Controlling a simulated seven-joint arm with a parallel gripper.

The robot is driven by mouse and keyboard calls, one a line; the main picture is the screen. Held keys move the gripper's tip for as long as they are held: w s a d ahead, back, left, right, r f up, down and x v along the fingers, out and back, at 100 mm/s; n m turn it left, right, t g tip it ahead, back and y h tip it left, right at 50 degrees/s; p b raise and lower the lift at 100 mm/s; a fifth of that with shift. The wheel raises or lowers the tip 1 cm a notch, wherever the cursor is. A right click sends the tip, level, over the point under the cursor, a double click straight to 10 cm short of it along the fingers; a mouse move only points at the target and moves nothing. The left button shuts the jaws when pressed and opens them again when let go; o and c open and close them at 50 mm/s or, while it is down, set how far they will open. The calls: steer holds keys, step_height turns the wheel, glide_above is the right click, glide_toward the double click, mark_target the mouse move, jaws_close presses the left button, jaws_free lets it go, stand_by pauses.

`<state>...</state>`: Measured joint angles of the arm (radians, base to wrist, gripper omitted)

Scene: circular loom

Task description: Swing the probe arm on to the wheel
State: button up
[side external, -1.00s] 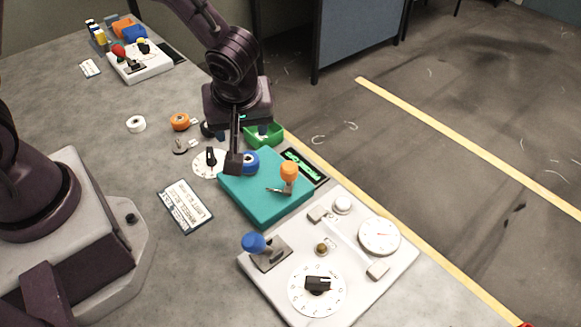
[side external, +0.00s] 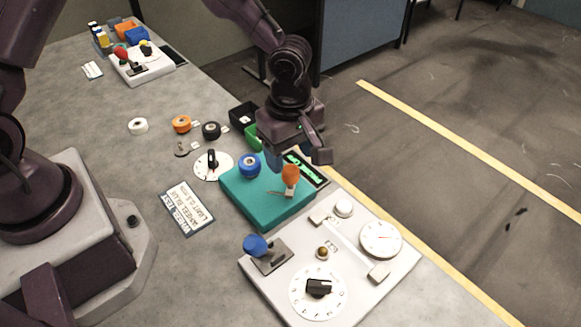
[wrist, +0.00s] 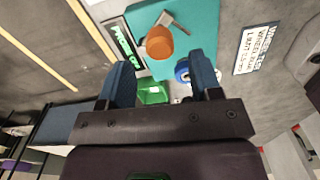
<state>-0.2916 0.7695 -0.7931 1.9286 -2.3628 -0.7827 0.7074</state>
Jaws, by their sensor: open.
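A teal box (side external: 265,208) stands on the bench and carries a blue wheel (side external: 249,165) at its far left corner. The probe arm is a thin metal bar (side external: 284,193) under an orange knob (side external: 290,174) at the box's right side. The bar points away from the wheel, with a gap between them. My gripper (side external: 296,155) is open and empty, above and just behind the orange knob. In the wrist view, the orange knob (wrist: 159,42) lies ahead between the fingers (wrist: 162,76), and the blue wheel (wrist: 182,70) is partly hidden by the right finger.
A small green display (side external: 303,168) lies right of the box. A grey control panel (side external: 345,262) with a blue-knobbed lever (side external: 256,245) and dials is in front.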

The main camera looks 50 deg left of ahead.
mark_target(291, 168)
steer(key=shift+f, duration=2.25)
steer(key=shift+c, duration=0.2)
jaws_close()
